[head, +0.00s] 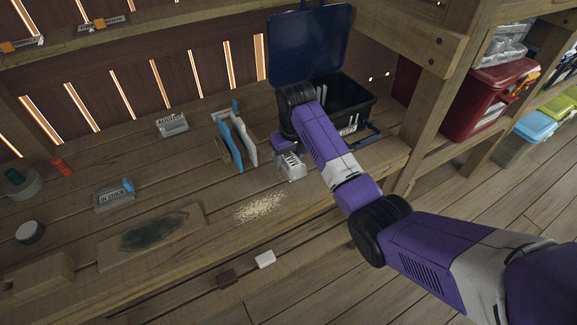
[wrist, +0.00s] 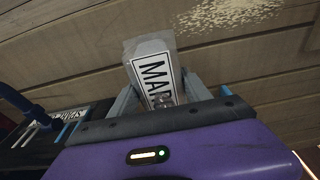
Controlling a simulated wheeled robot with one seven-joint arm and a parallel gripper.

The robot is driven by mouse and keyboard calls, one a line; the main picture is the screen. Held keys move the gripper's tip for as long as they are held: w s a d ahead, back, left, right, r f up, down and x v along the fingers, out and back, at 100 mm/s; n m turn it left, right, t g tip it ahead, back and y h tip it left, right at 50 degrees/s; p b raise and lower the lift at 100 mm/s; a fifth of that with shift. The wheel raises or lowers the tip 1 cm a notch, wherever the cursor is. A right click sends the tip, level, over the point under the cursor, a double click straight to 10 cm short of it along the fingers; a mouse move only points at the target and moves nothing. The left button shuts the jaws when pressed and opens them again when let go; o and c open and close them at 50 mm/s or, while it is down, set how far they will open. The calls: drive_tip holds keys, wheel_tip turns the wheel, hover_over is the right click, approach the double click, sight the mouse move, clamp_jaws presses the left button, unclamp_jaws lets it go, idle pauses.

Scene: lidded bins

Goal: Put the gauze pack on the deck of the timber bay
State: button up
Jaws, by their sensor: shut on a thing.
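My gripper (head: 287,154) is shut on a small grey-white block with a label (head: 292,172) that begins MAR. In the wrist view the block (wrist: 151,62) sits between the two fingers (wrist: 160,92), its far end sticking out. The rest of its label is hidden by the gripper. I cannot tell from its look whether this block is the gauze pack. The timber deck (head: 205,185) of wooden slats lies under the gripper. The block is over the deck near its front right part. I cannot tell whether it touches the wood.
A black bin (head: 362,101) with its blue lid (head: 309,45) open stands behind my arm. Blue and white upright panels (head: 236,138) stand left of the gripper. Pale crumbs (head: 260,207) lie in front. A white block (head: 265,259) lies nearer the front. A wooden post stands right.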

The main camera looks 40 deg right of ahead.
sight(291, 160)
drive_tip(key=shift+f, duration=1.6)
drive_tip(key=o, duration=1.5)
drive_tip(key=shift+f, duration=0.1)
drive_tip(key=shift+c, duration=0.2)
drive_tip(key=r, duration=0.4)
drive_tip(key=s+r, duration=0.1)
drive_tip(key=r, duration=0.7)
drive_tip(key=shift+s+a+r, duration=0.1)
drive_tip(key=shift+s+a, duration=0.15)
drive_tip(key=shift+s, duration=0.1)
